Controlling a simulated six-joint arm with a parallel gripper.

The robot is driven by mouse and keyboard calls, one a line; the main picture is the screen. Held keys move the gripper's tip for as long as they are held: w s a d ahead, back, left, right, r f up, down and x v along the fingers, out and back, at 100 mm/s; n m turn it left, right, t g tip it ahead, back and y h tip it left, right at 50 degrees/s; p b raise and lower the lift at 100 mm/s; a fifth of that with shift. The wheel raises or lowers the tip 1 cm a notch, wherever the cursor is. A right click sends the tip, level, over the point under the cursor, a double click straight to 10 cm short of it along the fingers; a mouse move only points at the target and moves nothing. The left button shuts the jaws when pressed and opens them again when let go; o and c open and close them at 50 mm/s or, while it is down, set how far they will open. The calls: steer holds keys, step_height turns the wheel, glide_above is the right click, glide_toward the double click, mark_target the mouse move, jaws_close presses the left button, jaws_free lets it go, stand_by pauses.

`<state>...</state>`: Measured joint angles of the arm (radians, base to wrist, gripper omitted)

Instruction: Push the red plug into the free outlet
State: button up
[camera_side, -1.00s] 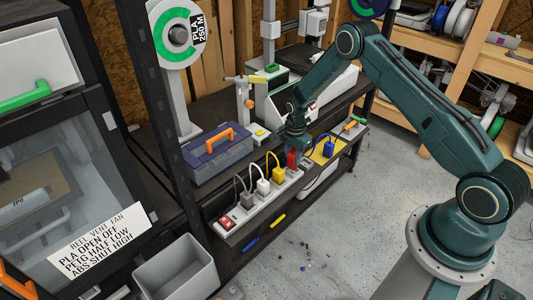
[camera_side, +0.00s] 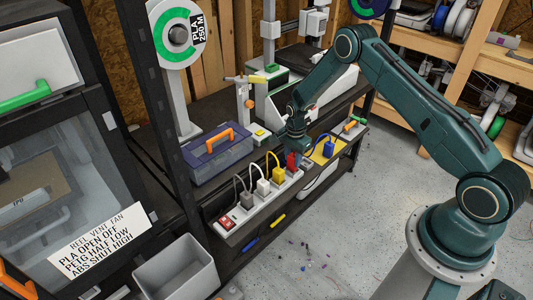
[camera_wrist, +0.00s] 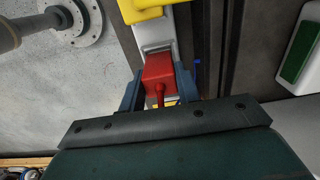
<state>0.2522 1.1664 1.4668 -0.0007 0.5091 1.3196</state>
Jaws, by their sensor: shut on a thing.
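The red plug (camera_side: 291,161) is between the fingers of my gripper (camera_side: 296,152), which is shut on it. In the wrist view the red plug (camera_wrist: 159,68) sits between the two dark blue fingers, its red cord running back toward my gripper. The plug is over the white power strip (camera_side: 240,221), just beyond the yellow plug (camera_side: 279,174). Part of an outlet face (camera_wrist: 157,45) shows beside the red plug. My gripper hides much of the plug in the side view, and I cannot tell whether its prongs are in an outlet.
The white plug (camera_side: 263,186), grey plug (camera_side: 247,201) and red switch (camera_side: 227,222) are nearer along the strip. A blue plug (camera_side: 329,148) stands beyond the red one. A blue toolbox (camera_side: 219,157) is on the shelf behind.

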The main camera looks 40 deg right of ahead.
mark_target(293, 156)
steer(key=shift+f, duration=0.9)
steer(key=o, duration=1.1)
steer(key=shift+r, duration=0.2)
step_height(293, 156, up, 14)
steer(key=shift+f, duration=0.25)
steer(key=shift+r, duration=0.1)
